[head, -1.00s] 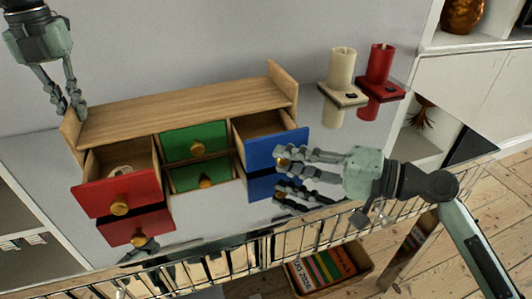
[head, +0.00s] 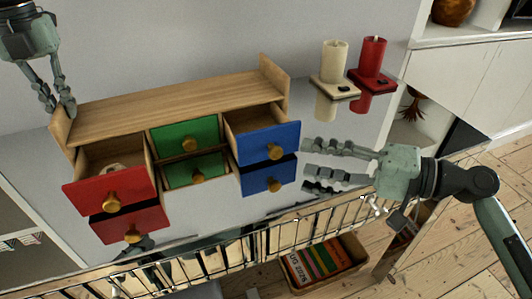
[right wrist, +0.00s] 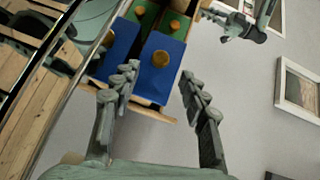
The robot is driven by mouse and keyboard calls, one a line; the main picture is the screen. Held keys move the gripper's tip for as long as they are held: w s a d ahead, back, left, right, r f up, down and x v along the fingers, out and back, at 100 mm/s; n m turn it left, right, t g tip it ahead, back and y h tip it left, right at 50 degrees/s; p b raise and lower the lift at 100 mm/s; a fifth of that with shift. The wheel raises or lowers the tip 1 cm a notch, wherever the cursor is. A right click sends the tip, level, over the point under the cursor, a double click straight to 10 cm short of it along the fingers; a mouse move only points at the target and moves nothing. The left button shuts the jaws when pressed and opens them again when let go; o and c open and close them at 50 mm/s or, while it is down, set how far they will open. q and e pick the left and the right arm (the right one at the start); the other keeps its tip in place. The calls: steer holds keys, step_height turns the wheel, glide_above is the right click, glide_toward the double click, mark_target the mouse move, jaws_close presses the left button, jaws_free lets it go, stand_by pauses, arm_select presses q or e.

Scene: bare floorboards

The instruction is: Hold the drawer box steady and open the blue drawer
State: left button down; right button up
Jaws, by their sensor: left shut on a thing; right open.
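The wooden drawer box (head: 170,104) stands on a glossy white top. Its blue drawer (head: 250,147) is pulled out, with the open inside showing behind the front and a gold knob (head: 275,152) on it. The blue front also shows in the right wrist view (right wrist: 152,83). My left gripper (head: 58,108) is shut on the raised left end of the box. My right gripper (head: 308,166) is open and empty, just right of the blue front and apart from the knob.
The red drawer (head: 85,192) is also pulled out and holds a pale item. The green drawer (head: 170,142) looks shut. The lower fronts look like reflections. A cream candle (head: 335,62) and a red candle (head: 372,55) stand right of the box. A wire rail (head: 225,250) runs along the front.

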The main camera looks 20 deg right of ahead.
steer(key=v, duration=0.5)
steer(key=shift+s+d, duration=0.25)
arm_select(q)
steer(key=c, duration=1.5)
jaws_free()
steer(key=shift+c, duration=0.2)
